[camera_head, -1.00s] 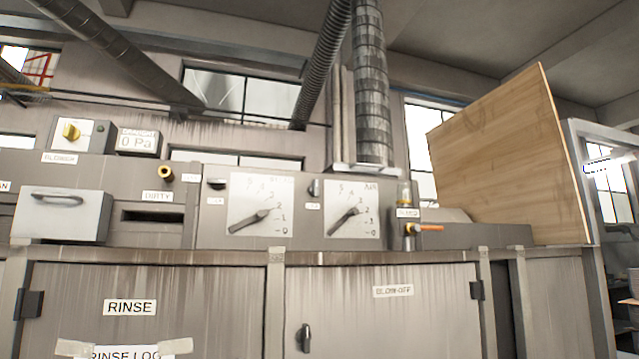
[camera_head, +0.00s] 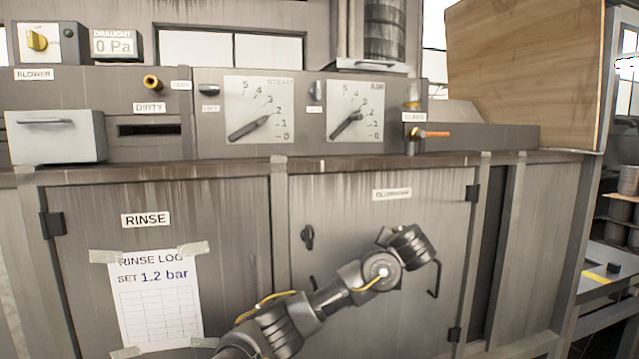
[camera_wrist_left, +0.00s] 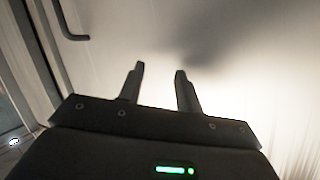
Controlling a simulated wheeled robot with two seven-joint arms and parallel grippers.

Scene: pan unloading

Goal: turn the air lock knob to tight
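The air lock knob (camera_head: 316,89) is a small dark knob just left of the AIR dial (camera_head: 355,110), above a small label. Its grip looks roughly upright; tight or loose markings cannot be read. In the left wrist view my left gripper (camera_wrist_left: 159,73) is open and empty, facing a pale surface. My right gripper is not in view.
A similar knob (camera_head: 208,89) lies horizontal beside the STEAM dial (camera_head: 259,109). An orange-handled valve (camera_head: 430,134) is right of the AIR dial. A ledge (camera_head: 230,168) runs below the panel. The rinse log (camera_head: 157,298) hangs at lower left. A wooden board (camera_head: 525,70) stands at right.

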